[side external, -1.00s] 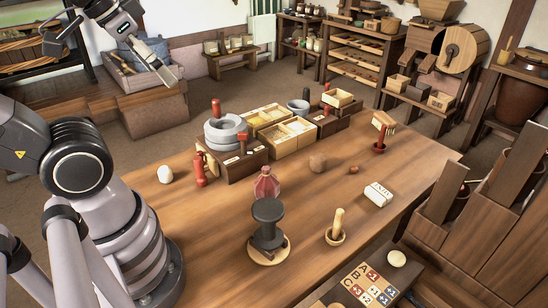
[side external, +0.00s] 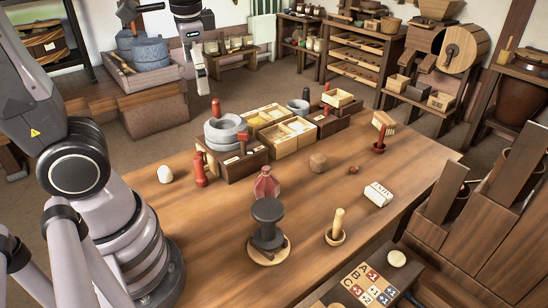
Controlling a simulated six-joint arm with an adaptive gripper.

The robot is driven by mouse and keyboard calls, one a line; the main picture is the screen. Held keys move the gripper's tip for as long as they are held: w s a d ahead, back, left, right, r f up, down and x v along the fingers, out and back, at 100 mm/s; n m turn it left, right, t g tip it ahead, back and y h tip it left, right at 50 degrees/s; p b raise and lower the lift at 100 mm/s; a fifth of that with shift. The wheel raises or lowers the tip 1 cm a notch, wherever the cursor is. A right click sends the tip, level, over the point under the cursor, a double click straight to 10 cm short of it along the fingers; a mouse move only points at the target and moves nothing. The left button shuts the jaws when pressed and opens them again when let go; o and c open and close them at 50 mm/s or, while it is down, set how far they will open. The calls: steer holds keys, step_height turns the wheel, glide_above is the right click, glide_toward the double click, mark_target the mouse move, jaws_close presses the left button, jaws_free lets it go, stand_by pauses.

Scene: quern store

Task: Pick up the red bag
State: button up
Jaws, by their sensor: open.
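The red bag (side external: 266,184) is a small reddish sack with a narrow neck, upright on the wooden table (side external: 300,205). In this view it stands just behind a dark round-topped stand (side external: 268,212), which hides a little of its base. My gripper (side external: 163,48) is at the top left, high above and well away from the bag. Its fingers are spread apart with nothing between them.
Grey ring stones (side external: 226,132) and open wooden boxes (side external: 290,135) stand behind the bag. A red pin (side external: 200,170) and a white egg-like object (side external: 165,174) are to its left. A brown ball (side external: 318,162) and a white block (side external: 378,194) are to its right.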

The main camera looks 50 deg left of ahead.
steer(key=w+f+m+g+y, duration=0.3)
steer(key=w+f+y, duration=0.1)
steer(key=w+f, duration=0.25)
steer(key=m+g+y, duration=0.1)
steer(key=m+y, duration=0.3)
glide_above(267, 185)
steer(key=s+d, duration=0.2)
steer(key=d, duration=0.1)
step_height(267, 185, down, 8)
steer(key=f+m+t+y, duration=0.2)
steer(key=f+m, duration=0.1)
steer(key=f, duration=0.4)
steer(key=w+d+f+m+t+y, duration=0.1)
steer(key=f+m+t+y, duration=0.1)
steer(key=f, duration=0.5)
steer(key=w+d+f+m+t+y, duration=0.1)
steer(key=f+m+t+y, duration=0.1)
steer(key=f+m, duration=0.3)
steer(key=shift+d+f+y, duration=0.2)
steer(key=shift+f+y, duration=0.5)
steer(key=shift+f, duration=0.45)
steer(key=shift+a+f, duration=0.1)
steer(key=shift+a, duration=0.15)
steer(key=a, duration=0.3)
steer(key=w+a, duration=0.1)
steer(key=a, duration=0.3)
steer(key=shift+w, duration=0.15)
steer(key=shift+d, duration=0.1)
steer(key=shift+c, duration=0.4)
steer(key=c, duration=1.2)
